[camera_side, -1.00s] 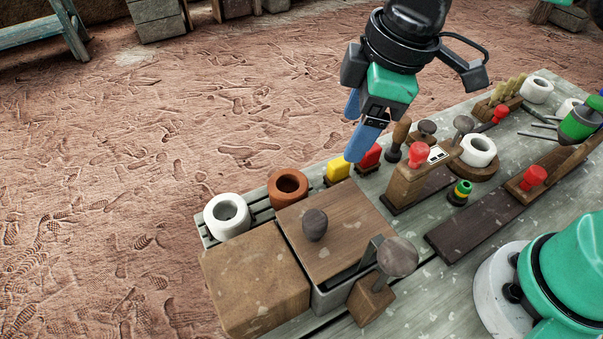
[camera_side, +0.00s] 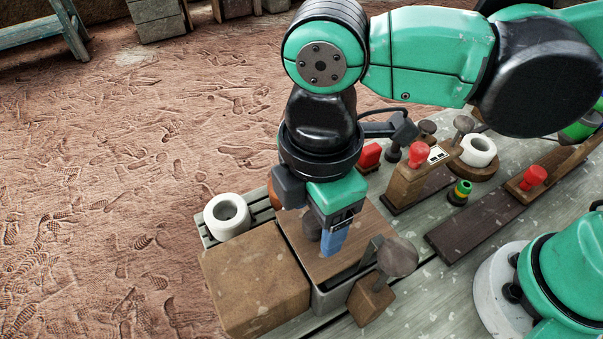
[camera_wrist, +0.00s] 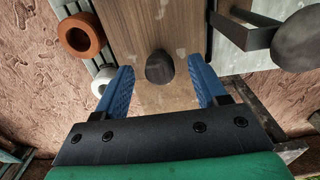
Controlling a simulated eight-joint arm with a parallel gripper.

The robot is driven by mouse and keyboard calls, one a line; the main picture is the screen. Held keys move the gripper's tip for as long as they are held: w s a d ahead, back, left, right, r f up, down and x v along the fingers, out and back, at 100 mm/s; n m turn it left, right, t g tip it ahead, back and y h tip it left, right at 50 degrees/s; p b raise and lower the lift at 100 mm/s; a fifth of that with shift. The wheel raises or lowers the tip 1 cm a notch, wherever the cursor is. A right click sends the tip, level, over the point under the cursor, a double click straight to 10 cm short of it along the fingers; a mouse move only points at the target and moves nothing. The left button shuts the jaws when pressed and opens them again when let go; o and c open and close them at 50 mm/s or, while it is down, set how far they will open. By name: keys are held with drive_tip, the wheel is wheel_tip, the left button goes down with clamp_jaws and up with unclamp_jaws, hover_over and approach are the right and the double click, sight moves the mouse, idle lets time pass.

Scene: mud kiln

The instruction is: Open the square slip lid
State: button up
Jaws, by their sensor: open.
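The square slip lid (camera_side: 349,260) is a flat brown wooden plate lying on a grey box. It also shows in the wrist view (camera_wrist: 150,22). Its dark round knob (camera_wrist: 160,67) stands near the middle of the lid; in the side view the knob (camera_side: 311,226) is partly hidden by my gripper. My gripper (camera_side: 325,240) is low over the lid, pointing down. In the wrist view my gripper (camera_wrist: 162,88) has its blue fingers apart, one to each side of the knob, with gaps between. Whether the fingertips are level with the knob I cannot tell.
A brown wooden block (camera_side: 255,281) stands directly left of the lid. A round-headed wooden tool (camera_side: 397,257) on a small block stands close on the right, beside a dark metal bracket (camera_wrist: 240,30). A white ring pot (camera_side: 227,217) and an orange one (camera_wrist: 81,35) sit behind.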

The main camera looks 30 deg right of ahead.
clamp_jaws()
idle(1.4)
